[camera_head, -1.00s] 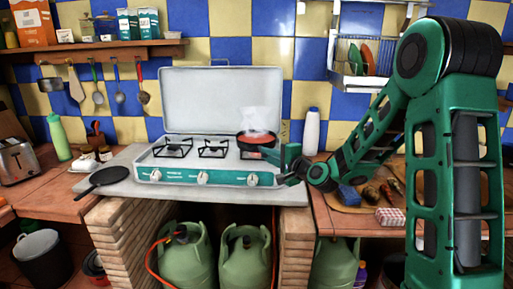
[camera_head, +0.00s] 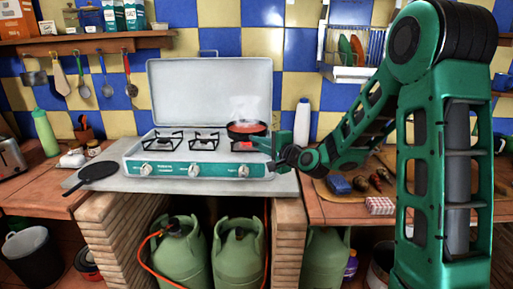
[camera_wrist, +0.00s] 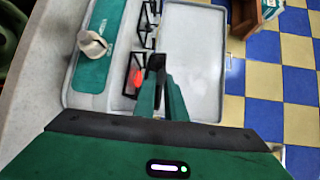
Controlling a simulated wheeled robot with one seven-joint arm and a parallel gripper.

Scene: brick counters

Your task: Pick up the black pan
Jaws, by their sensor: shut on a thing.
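A dark pan (camera_head: 246,131) with a red inside and steam above it is over the right burner of the stove. A red glow shows just below it, so it seems to be slightly above the burner. My gripper (camera_head: 275,144) is at its right side, shut on what looks like its handle. In the wrist view my gripper fingers (camera_wrist: 160,88) are close together, with a small black part (camera_wrist: 155,63) at their tips; the pan's bowl cannot be made out there. A second, flat black pan (camera_head: 98,171) lies on the counter left of the stove, away from my gripper.
The open stove (camera_head: 190,165) has two empty burners at the left and middle. A white bottle (camera_head: 302,125) stands right of it. A blue sponge (camera_head: 339,185) and food lie on a board at the right. Green gas bottles (camera_head: 238,255) stand below.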

